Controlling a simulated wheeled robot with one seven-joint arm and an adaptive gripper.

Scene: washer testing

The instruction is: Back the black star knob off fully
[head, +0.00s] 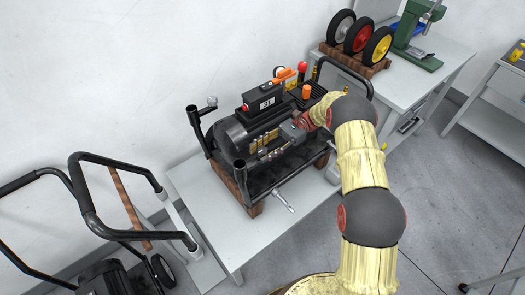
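A black pressure-washer unit (238,130) in a tubular frame stands on wooden blocks on the grey workbench in the head view. I cannot make out the black star knob; it is too small or hidden behind my gripper and arm. My arm reaches in from the lower right. My gripper (275,150) is at the front of the unit, beside its brass fittings (257,144). The fingers are too small and dark to show whether they are open or shut, or whether they touch anything.
The frame's upright posts (240,178) flank the gripper's area. A small metal tool (283,201) lies at the workbench's front edge (300,222). Wheels on a rack (357,60) and a green press (412,50) stand at the back right. A black-handled cart (85,200) is at left.

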